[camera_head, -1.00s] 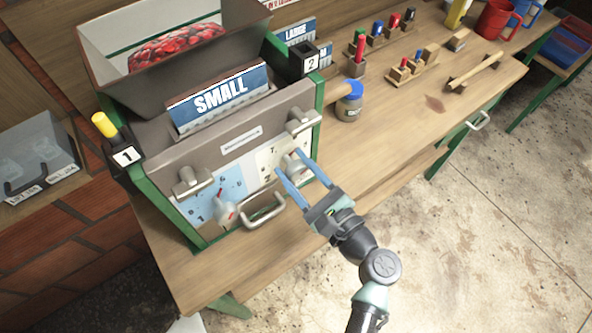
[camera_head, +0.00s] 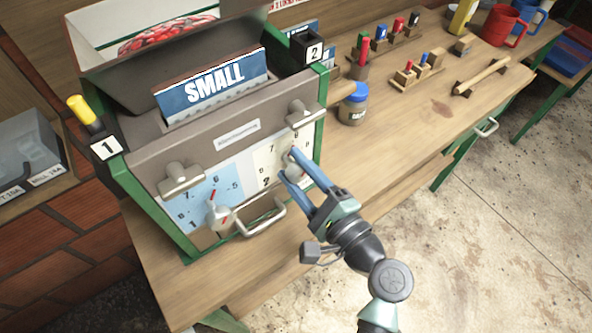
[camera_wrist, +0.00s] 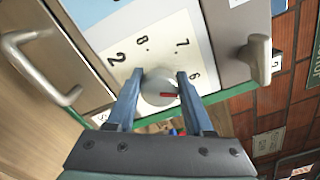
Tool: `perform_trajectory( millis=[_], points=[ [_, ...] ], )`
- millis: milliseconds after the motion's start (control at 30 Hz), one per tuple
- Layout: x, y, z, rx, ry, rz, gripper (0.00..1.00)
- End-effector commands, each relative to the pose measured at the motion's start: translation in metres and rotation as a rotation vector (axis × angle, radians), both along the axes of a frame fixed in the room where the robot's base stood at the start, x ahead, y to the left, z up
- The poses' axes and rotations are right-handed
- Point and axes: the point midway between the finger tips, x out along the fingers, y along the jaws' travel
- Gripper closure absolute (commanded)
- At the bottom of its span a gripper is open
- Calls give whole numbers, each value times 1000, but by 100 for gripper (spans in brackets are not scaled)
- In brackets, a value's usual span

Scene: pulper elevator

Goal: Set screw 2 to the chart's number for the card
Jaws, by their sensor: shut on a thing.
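The dial of screw 2 is a cream plate (camera_head: 266,163) on the right of the machine's front; 2, 8, 7 and 6 show on it in the wrist view. Its pale round knob (camera_wrist: 160,87) has a red mark that points right in the wrist view, roughly towards the 6 side. My gripper (camera_head: 290,167) is shut on this knob, one blue finger on each side; the fingers partly hide it in the head view. A blue card (camera_head: 212,84) reading SMALL stands on the machine's top. The chart is not readable here.
The blue dial (camera_head: 205,196) at left has its own knob (camera_head: 222,217). A bar handle (camera_head: 262,218) sticks out below the dials, close to my gripper. A grey T-handle (camera_head: 302,115) is above. A blue-lidded jar (camera_head: 354,104) and wooden racks stand on the bench to the right.

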Motion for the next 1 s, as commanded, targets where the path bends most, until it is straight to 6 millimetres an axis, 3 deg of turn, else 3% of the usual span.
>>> perform_trajectory(
  millis=[400, 433, 567, 867, 1000],
  points=[
    [-1, 0, -1, -6, 0, 0, 100],
    [-1, 0, -1, -6, 0, 0, 43],
    [0, 0, -1, -6, -1, -1, 20],
    [-1, -1, -1, -5, -2, 0, 20],
    [-10, -9, -1, -4, -2, -3, 20]
  ],
)
